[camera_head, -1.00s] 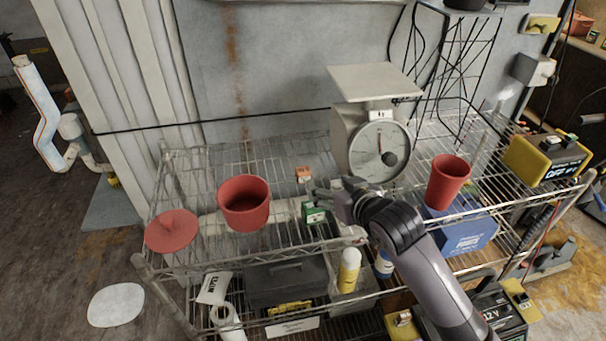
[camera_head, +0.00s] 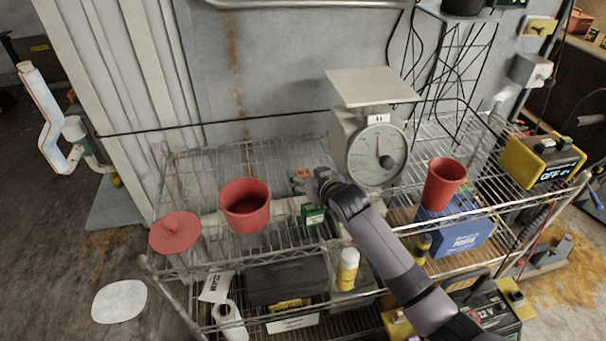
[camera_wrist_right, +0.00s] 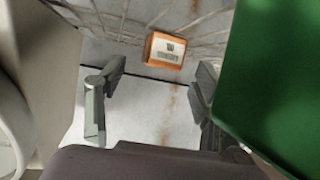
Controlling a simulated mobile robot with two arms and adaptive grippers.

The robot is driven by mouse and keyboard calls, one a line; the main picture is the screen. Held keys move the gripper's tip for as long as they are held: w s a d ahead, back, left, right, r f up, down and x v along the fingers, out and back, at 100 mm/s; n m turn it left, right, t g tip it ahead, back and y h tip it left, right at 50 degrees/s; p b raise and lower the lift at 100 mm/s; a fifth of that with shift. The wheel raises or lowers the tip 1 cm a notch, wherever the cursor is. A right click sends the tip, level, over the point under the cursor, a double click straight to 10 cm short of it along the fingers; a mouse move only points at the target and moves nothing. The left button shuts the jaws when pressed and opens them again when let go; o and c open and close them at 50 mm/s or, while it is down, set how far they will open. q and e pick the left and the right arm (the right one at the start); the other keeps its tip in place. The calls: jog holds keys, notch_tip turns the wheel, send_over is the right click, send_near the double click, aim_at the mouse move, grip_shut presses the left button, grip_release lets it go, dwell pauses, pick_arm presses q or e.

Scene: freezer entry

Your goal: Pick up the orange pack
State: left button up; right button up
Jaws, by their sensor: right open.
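The orange pack (camera_head: 300,173) is a small box on the wire shelf, left of the scale's foot, and my right gripper partly covers it in the head view. In the right wrist view the orange pack (camera_wrist_right: 168,50) has a pale label and lies ahead of the fingertips, centred between them. My right gripper (camera_head: 308,184) is open and empty, reaching toward the pack from the front right. Its two fingers (camera_wrist_right: 155,95) are spread apart in the wrist view, with a gap to the pack. My left gripper is not in view.
A green box (camera_head: 313,215) stands close beside my right gripper and fills the right of the wrist view (camera_wrist_right: 275,70). The scale (camera_head: 368,140) stands close on the other side. A red pot (camera_head: 245,206) and red cup (camera_head: 443,184) stand on the same shelf.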

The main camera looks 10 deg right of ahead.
aim_at(305, 175)
jog(key=shift+x, duration=1.05)
jog(key=shift+s, duration=0.1)
jog(key=shift+c, duration=0.3)
jog(key=c, duration=1.3)
notch_tip(305, 175, up, 20)
jog(key=b, duration=0.2)
jog(key=shift+b, duration=0.4)
